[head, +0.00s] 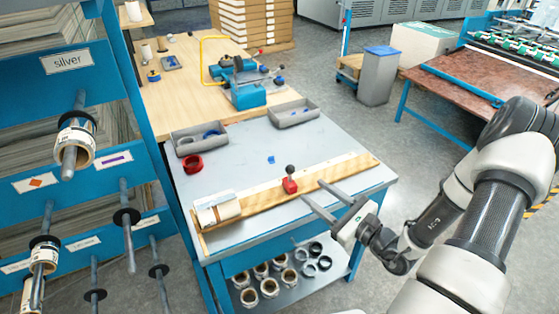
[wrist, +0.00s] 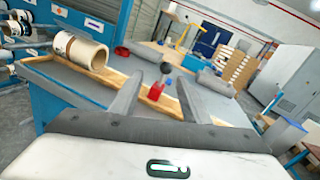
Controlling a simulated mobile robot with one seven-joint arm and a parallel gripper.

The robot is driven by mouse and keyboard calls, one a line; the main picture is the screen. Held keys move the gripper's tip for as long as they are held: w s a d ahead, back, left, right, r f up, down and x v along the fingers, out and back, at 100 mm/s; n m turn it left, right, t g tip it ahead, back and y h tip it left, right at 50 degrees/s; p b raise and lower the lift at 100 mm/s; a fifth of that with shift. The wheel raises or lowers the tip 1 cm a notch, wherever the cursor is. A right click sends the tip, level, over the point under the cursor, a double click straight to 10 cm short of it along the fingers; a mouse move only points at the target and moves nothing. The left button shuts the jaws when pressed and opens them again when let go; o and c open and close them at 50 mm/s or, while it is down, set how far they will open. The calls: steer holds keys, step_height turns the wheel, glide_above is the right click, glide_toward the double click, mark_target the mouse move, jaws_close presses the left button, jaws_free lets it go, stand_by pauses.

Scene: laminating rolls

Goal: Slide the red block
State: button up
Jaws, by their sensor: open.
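The red block (head: 290,187) sits on a long wooden board (head: 345,174) on the grey-topped table and has a black ball knob on a short stem. A cream roll (head: 217,211) lies at the board's left end. My gripper (head: 312,190) is open, with its fingers reaching in from the right, close to the block. In the wrist view, the red block (wrist: 155,91) shows between the two spread fingers (wrist: 160,82), beyond them. I see no contact, and the exact gap is hard to tell. The roll (wrist: 82,51) shows at the left of the wrist view.
A red ring (head: 193,163) and two grey trays (head: 196,137) (head: 294,113) stand behind the board. Several small rolls (head: 270,288) sit on the shelf below. A blue rack (head: 75,110) with pegs stands at the left. The tabletop behind the board is mostly clear.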

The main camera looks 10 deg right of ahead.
mark_target(290, 178)
steer(key=w+a, duration=0.3)
steer(key=w, duration=0.4)
steer(key=w+a+m+h, duration=0.1)
steer(key=w+a, duration=0.3)
steer(key=w, duration=0.4)
steer(key=shift+w+a+f+t, duration=0.2)
steer(key=shift+w+f+t, duration=0.05)
steer(key=shift+f+t, duration=0.15)
jaws_close()
